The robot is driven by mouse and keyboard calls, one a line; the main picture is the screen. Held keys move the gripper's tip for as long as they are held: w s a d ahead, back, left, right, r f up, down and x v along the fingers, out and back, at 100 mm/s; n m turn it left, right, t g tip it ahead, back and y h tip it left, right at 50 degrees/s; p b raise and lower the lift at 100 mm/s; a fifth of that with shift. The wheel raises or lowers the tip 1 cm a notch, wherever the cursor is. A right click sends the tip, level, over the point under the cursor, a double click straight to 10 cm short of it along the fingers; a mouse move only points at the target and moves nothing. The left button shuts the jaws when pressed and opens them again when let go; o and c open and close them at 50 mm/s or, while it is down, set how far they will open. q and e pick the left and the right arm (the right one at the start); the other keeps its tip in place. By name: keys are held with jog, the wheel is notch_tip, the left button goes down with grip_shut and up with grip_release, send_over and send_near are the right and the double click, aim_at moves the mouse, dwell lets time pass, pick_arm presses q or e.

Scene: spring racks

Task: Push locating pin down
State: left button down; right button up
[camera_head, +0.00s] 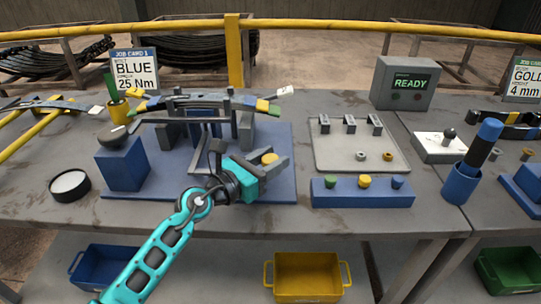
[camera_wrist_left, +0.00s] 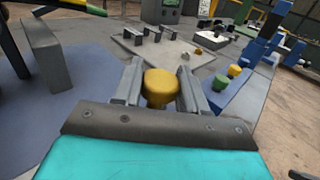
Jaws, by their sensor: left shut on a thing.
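My left gripper (camera_head: 270,166) reaches over the right part of the blue fixture plate (camera_head: 200,190). Its fingers are shut on a yellow knob (camera_wrist_left: 160,84), which seems to be the head of the locating pin; it also shows in the head view (camera_head: 269,158). The knob stands up between the two grey fingers in the left wrist view. Its shaft and lower end are hidden by the gripper. A leaf spring (camera_head: 205,101) with coloured ends lies across grey stands on the plate, behind the gripper. My right gripper is not in view.
A blue block (camera_head: 345,196) with green, yellow and blue caps stands right of the plate. Behind it is a grey tray (camera_head: 335,159) with small parts. A blue pedestal (camera_head: 122,168) is at left, and a cup with a blue-handled tool (camera_head: 460,184) at right.

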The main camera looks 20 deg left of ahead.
pick_arm(q)
jog(key=c, duration=0.7)
grip_release()
jog(key=shift+r, duration=0.5)
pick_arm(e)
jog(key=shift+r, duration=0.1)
pick_arm(q)
jog(key=v, duration=0.4)
jog(key=b+v, duration=0.1)
jog(key=v, duration=0.6)
jog(key=shift+s+a+f, duration=0.2)
jog(key=shift+s+f, duration=0.1)
jog(key=shift+s+a+r+b, duration=0.1)
jog(key=shift+s+a+b, duration=0.2)
jog(key=shift+s, duration=0.3)
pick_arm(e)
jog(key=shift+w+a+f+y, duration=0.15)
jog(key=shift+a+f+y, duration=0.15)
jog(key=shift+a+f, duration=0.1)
pick_arm(q)
jog(key=shift+o, duration=0.3)
jog(key=shift+r, duration=0.1)
